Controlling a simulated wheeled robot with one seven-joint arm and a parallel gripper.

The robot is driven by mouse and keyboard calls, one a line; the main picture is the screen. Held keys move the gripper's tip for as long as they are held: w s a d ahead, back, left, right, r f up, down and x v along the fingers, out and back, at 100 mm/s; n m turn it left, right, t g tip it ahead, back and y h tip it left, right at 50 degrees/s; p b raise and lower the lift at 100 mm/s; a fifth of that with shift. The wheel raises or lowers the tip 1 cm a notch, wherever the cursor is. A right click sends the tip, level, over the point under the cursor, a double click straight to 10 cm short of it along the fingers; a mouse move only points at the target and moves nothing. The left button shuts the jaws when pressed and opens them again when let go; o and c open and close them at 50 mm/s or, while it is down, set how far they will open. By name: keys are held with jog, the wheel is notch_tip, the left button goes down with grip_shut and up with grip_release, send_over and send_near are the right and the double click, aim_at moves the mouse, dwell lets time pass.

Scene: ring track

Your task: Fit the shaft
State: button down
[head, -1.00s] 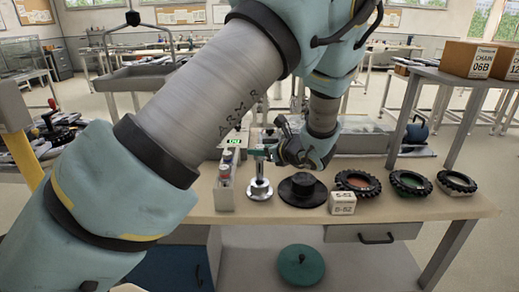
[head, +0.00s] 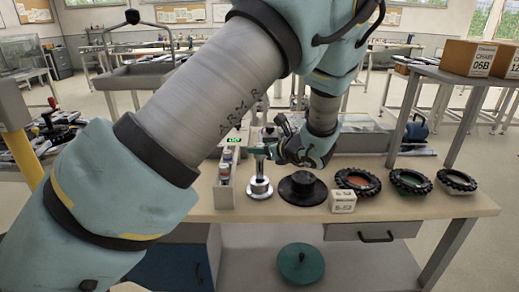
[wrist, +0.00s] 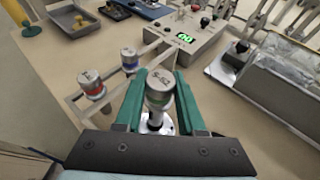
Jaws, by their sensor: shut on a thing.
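My gripper (head: 264,151) has its green fingers shut on a metal shaft; in the wrist view the gripper (wrist: 157,92) holds the shaft (wrist: 160,90) upright, its grey cap marked S-52 toward the camera. A silver round flanged base (head: 261,191) stands on the bench directly below the fingers. It also shows in part beneath the shaft in the wrist view (wrist: 152,126). The shaft's lower end is close to the base. I cannot tell whether it is inside the base's opening.
A pale rack (head: 225,196) with other capped shafts (wrist: 92,84) stands left of the base. A black flanged disc (head: 302,190), a small label block (head: 343,201) and several tyre-like rings (head: 358,182) lie to the right. A box with a green display (wrist: 184,38) is behind.

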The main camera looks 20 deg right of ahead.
aim_at(262, 163)
jog(key=shift+f+b, duration=1.9)
jog(key=shift+f, duration=0.55)
dwell(0.4)
jog(key=shift+c, duration=2.1)
grip_release()
jog(key=shift+f, duration=0.1)
jog(key=shift+s, duration=0.1)
jog(key=b+v, duration=0.2)
jog(key=v, duration=0.8)
jog(key=shift+s, duration=0.3)
